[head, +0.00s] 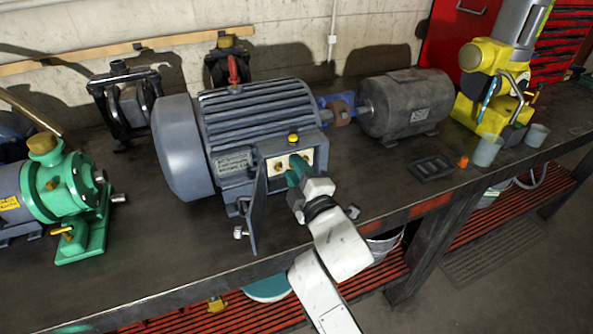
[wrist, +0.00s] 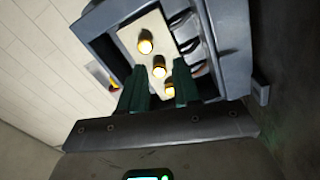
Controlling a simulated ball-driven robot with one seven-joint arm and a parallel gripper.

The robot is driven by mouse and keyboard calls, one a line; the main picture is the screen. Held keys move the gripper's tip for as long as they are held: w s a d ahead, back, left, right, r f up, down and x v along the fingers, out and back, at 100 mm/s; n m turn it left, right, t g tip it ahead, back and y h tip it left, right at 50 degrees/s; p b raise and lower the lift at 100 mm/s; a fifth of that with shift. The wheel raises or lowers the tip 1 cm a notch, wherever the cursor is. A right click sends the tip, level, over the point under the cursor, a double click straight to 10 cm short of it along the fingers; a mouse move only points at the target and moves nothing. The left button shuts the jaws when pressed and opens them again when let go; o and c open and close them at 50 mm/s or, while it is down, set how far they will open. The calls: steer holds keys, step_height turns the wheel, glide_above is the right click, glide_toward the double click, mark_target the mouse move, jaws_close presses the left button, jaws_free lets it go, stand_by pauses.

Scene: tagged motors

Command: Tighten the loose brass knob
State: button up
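The large blue-grey motor (head: 262,112) stands on the bench with its terminal box open and the box door (head: 257,212) swung outward. Inside the box, a cream panel (wrist: 141,27) carries three brass knobs in a slanting row: an upper knob (wrist: 146,46), a middle knob (wrist: 158,71) and a lower knob (wrist: 170,90). I cannot tell which is loose. My gripper (head: 297,170) is at the box opening. In the wrist view its green fingers (wrist: 158,88) are apart; the middle and lower knobs show between them, the lower one close to the right finger. No grip on a knob shows.
The open door stands just left of my gripper. A dark grey motor (head: 408,104) is coupled at the right, and a green pump (head: 72,190) stands at the left. A black tray (head: 432,167), an orange piece (head: 462,161) and grey cups (head: 487,151) lie along the right bench edge.

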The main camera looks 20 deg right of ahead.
jaws_close()
steer(key=shift+f, duration=0.1)
steer(key=shift+m+b, duration=0.65)
steer(key=shift+m, duration=0.95)
steer(key=shift+o, duration=1.1)
jaws_free()
